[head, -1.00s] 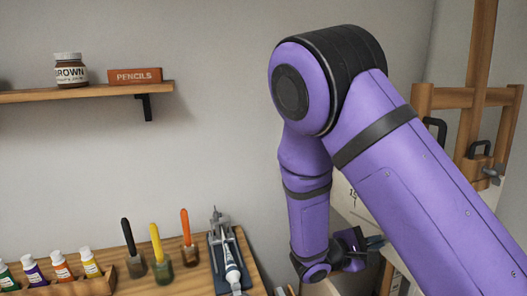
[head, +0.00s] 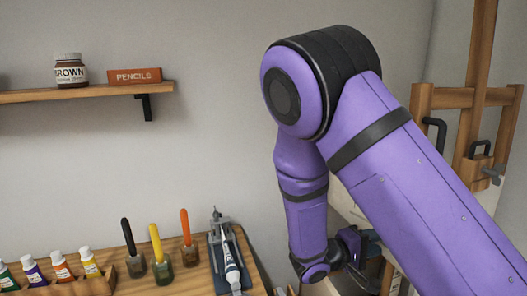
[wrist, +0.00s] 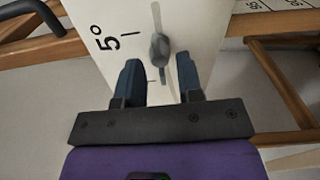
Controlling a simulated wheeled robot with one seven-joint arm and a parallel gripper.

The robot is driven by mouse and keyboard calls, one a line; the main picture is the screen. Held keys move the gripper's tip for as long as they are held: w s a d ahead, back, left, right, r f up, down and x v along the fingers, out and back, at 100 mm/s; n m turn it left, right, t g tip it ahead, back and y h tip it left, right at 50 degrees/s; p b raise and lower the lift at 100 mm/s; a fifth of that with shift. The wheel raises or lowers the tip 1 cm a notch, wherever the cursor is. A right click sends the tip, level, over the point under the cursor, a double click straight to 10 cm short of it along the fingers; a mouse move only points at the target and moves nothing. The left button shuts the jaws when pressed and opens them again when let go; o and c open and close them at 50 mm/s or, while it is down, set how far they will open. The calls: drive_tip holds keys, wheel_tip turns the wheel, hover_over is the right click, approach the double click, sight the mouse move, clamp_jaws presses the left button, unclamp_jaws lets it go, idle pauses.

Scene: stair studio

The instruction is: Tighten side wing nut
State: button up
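A grey wing nut (wrist: 160,50) sits at a slot in a pale panel (wrist: 206,28) marked "5°" in the wrist view. My gripper (wrist: 160,78) is open, its two dark blue fingers apart on the left and right. The wing nut shows between and just beyond the fingertips; I see no finger closed on it. In the head view my gripper (head: 352,246) is low, beside the wooden easel, partly hidden by my arm. The side wing nut cannot be made out there.
A wooden easel (head: 470,130) with black handles stands at the right. A worktable (head: 190,278) at lower left holds paint tubes, brushes in jars and a tube in a stand (head: 228,255). A shelf (head: 100,92) with a jar and pencil box is on the wall.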

drive_tip(key=v, duration=0.6)
idle(0.3)
drive_tip(key=shift+d, duration=0.1)
drive_tip(key=s+d+r+m+g+y, duration=0.5)
drive_tip(key=s+d+r+g+y, duration=0.2)
drive_tip(key=s+d+r+y, duration=0.4)
drive_tip(key=s+a+r+t+y, duration=0.2)
drive_tip(key=s+r+t+y, duration=0.4)
drive_tip(key=s+r, duration=0.3)
wheel_tip(320, 180, up, 4)
drive_tip(key=shift+s+r+t, duration=0.1)
drive_tip(key=shift+s+t, duration=0.05)
drive_tip(key=shift+t, duration=0.25)
